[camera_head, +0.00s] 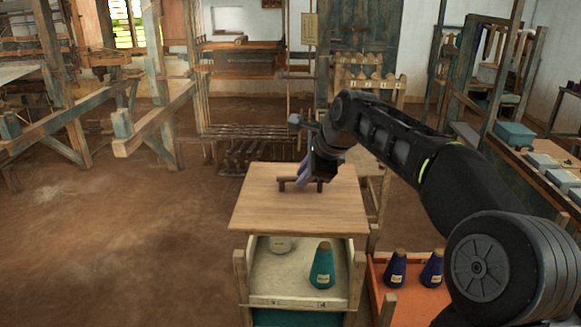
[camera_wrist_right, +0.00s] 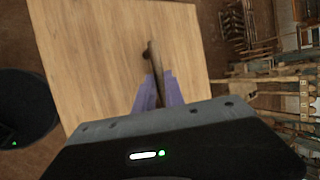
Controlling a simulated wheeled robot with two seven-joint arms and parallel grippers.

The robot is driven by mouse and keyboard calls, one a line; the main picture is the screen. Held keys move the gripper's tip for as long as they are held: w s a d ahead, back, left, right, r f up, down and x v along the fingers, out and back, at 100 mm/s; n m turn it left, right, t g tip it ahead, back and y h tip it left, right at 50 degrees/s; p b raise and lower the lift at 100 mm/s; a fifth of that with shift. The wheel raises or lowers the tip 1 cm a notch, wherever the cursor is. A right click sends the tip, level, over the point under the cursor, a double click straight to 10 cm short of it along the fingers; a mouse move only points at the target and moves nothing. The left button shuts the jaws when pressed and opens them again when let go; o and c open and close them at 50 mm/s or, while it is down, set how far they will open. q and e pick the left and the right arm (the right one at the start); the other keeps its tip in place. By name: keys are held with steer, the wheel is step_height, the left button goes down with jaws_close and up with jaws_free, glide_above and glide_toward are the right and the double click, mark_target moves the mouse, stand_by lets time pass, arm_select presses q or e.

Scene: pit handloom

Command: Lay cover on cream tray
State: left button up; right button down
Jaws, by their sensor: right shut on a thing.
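The cover (camera_head: 260,207) is a flat light-wood board with a dark bar handle (camera_head: 285,184) on top. My right gripper (camera_head: 306,178) is shut on that handle. In the right wrist view the purple fingers (camera_wrist_right: 158,92) close around the handle (camera_wrist_right: 152,60), and the board (camera_wrist_right: 95,60) spreads out beyond them. The cream tray (camera_head: 341,285) shows below the near edge of the cover. I cannot tell whether the cover touches the tray. My left gripper is not in view.
An orange tray (camera_head: 400,305) with dark blue cones (camera_head: 396,268) stands right of the cream tray, beneath my right arm. Wooden loom beams (camera_head: 150,125) stand at the left. A bench with a teal box (camera_head: 515,134) is at the right. The floor at the left is clear.

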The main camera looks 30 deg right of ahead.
mark_target(307, 196)
steer(key=shift+s+r, duration=0.15)
steer(key=shift+s, duration=0.1)
steer(key=shift+w+f, duration=0.15)
steer(key=shift+f, duration=0.1)
step_height(307, 196, down, 4)
steer(key=b, duration=0.4)
steer(key=shift+f, duration=0.15)
steer(key=shift+f+b, duration=0.85)
steer(key=shift+f, duration=0.05)
steer(key=c, duration=1.3)
jaws_free()
steer(key=shift+f, duration=0.1)
steer(key=shift+c, duration=0.2)
